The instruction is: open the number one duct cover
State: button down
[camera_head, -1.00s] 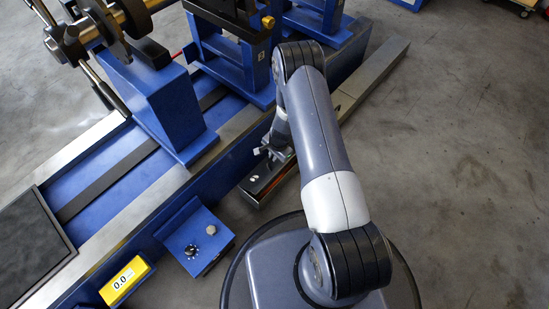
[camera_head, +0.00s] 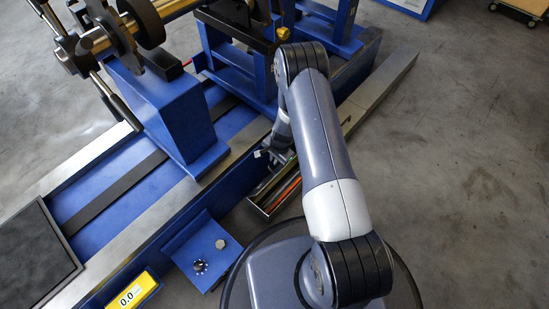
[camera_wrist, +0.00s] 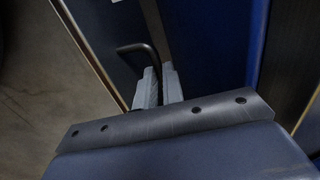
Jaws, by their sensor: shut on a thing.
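The number one duct cover shows in the wrist view as a dark panel (camera_wrist: 105,40) with a bent black handle (camera_wrist: 136,47). My gripper (camera_wrist: 159,75) is shut on the handle, its two grey fingers close together. In the head view my gripper (camera_head: 267,156) is small and partly behind my arm, low beside the blue machine bed. Below it the duct (camera_head: 263,213) stands open at the top, with orange and green cables (camera_head: 287,193) showing inside. The cover is mostly hidden there, so its exact tilt cannot be told.
A blue control box (camera_head: 208,250) with knobs and a yellow display (camera_head: 131,291) reading 0.0 stand left of the duct. The closed duct run (camera_head: 385,88) continues to the upper right. Blue pedestals (camera_head: 180,110) stand on the bed.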

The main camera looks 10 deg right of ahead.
aim_at(279, 169)
jog(key=shift+s+f, duration=0.2)
jog(key=c, duration=1.8)
grip_release()
jog(key=shift+o, duration=1.4)
jog(key=shift+w+r, duration=0.1)
jog(key=shift+r, duration=0.1)
jog(key=p+v, duration=0.4)
jog(key=v, duration=0.6)
jog(key=shift+r, duration=0.25)
